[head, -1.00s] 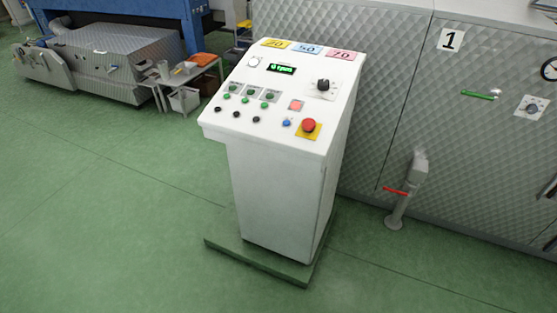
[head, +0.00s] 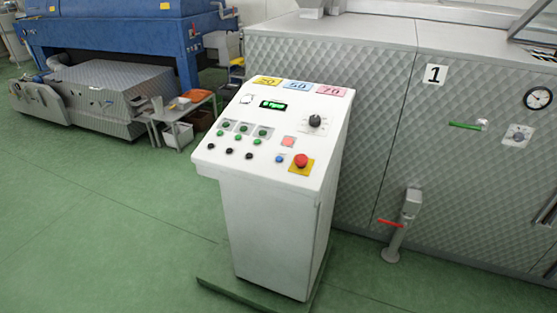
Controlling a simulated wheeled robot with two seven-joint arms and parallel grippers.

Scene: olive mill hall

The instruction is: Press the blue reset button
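The blue reset button (head: 279,159) is a small round button on the sloped top of a white control console (head: 265,235). It sits near the panel's lower right edge, just left of a red mushroom button (head: 301,160) on a yellow plate. Nothing covers the blue button. Neither of my grippers is in view.
The console stands on a low green plinth (head: 240,288). Quilted metal cabinets (head: 385,130) stand close behind it, with a red-handled valve pipe (head: 400,230) at right. A small table (head: 180,120) and a blue machine (head: 130,30) are at back left. Green floor is clear at left.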

